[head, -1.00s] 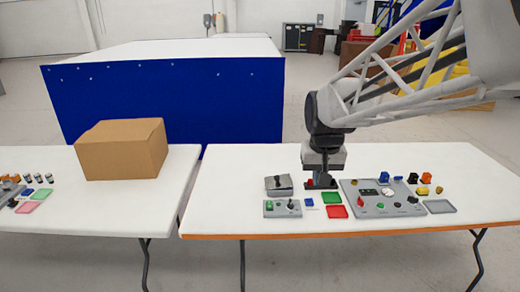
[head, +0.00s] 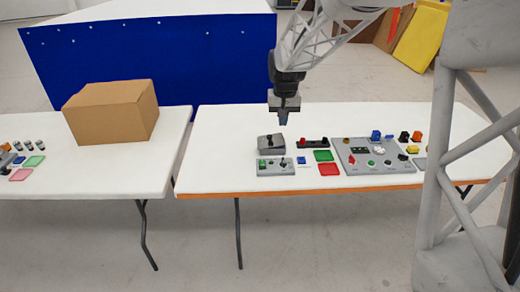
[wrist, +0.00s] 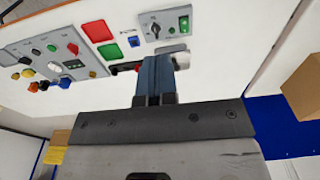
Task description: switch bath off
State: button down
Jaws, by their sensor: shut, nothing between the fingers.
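My gripper (head: 284,118) is shut and empty, pointing down above the table's back part, just over the grey box with a dark top (head: 271,145). Its blue-grey fingers show in the wrist view (wrist: 155,75), partly covering that box. No label reading "bath" is legible. A grey panel (head: 275,170) with a green switch and a black knob lies in front of the box; the green switch also shows in the wrist view (wrist: 184,23). A black strip with a red switch (head: 313,142) lies right of the box. I cannot tell the switches' positions.
Green (head: 323,156) and red (head: 329,169) trays and a larger grey panel (head: 365,168) with knobs and a gauge lie to the right. A cardboard box (head: 110,112) stands on the left table. The right table's left part is clear.

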send_over(261, 161)
notch_tip(261, 161, down, 13)
jog(key=shift+f+g, duration=0.4)
jog(key=shift+f, duration=0.05)
jog(key=shift+f, duration=0.15)
notch_tip(261, 161, down, 14)
jog(key=shift+r, duration=0.15)
dwell(0.5)
dwell(0.3)
